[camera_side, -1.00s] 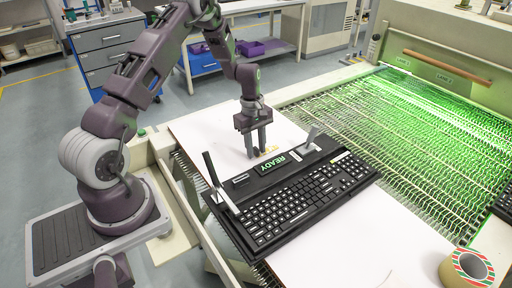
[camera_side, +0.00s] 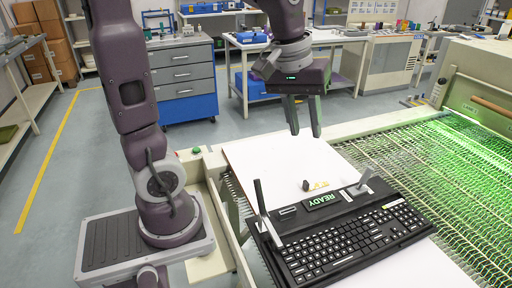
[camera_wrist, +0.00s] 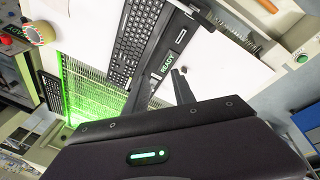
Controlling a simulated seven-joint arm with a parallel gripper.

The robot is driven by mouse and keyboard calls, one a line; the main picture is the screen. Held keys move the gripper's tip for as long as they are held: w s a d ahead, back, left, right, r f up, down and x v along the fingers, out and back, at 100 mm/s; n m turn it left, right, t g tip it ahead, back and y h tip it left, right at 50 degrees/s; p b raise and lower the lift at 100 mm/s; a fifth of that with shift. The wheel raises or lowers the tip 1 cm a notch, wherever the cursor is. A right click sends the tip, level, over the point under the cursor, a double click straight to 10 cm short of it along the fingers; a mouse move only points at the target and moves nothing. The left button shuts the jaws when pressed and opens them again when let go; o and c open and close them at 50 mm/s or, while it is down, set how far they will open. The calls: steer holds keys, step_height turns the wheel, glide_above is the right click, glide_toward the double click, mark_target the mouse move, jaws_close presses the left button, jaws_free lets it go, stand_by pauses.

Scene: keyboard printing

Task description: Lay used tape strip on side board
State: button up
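My gripper (camera_side: 304,132) points down well above the board, behind these pieces. Its two fingers stand apart and nothing shows between them. The wrist view also shows the parted fingers (camera_wrist: 163,72), with the keyboard (camera_wrist: 135,38) beyond them. I cannot make out the yellow piece there.
A green-lit mesh conveyor (camera_side: 440,165) lies to the right. A striped tape roll (camera_wrist: 40,32) shows in the wrist view.

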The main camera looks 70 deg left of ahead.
steer(key=s+d+m+t, duration=0.1)
steer(key=s+m, duration=0.1)
steer(key=s, duration=0.2)
steer(key=s+d+m+t, duration=0.1)
steer(key=s+d+m, duration=0.1)
steer(key=s, duration=0.3)
steer(key=s+d+r+m, duration=0.1)
steer(key=s+d+m, duration=0.1)
steer(key=s+m, duration=0.2)
steer(key=shift+s+t, duration=0.4)
steer(key=shift+s, duration=0.25)
